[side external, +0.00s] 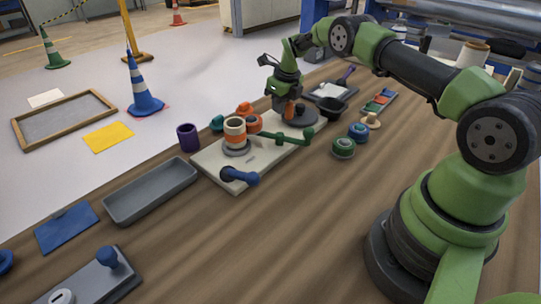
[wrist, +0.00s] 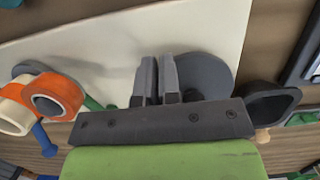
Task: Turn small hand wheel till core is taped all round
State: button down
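My gripper (side external: 287,106) points down over the far right end of a cream board (side external: 215,165). Its two fingers (wrist: 158,82) are close together with a narrow gap, above a grey disc (wrist: 206,72) that may be the hand wheel; the disc also shows in the side view (side external: 303,117). An orange-brown part shows at the fingertips, but I cannot tell if it is gripped. A cream core (side external: 235,125) with an orange band stands upright on a grey base. An orange tape roll (wrist: 55,95) is beside it. The core's far side is hidden.
A green bar (side external: 292,138) and a blue handle (side external: 240,178) are on the board. A black bowl (side external: 332,107) stands right of the disc. Green and blue rolls (side external: 343,148) lie in front. A purple cup (side external: 188,137) and grey tray (side external: 150,190) are left.

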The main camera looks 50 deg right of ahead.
jog(key=shift+s+f, duration=0.15)
jog(key=shift+f, duration=0.2)
jog(key=shift+w+d+r, duration=0.15)
jog(key=shift+w+r, duration=0.25)
jog(key=shift+r, duration=0.15)
jog(key=shift+w, duration=0.1)
jog(key=shift+w+d+r, duration=0.1)
jog(key=shift+w+r, duration=0.15)
jog(key=shift+c, duration=0.4)
grip_release()
jog(key=shift+r, duration=0.1)
jog(key=w+v, duration=0.1)
jog(key=v, duration=0.5)
jog(key=shift+r, duration=0.55)
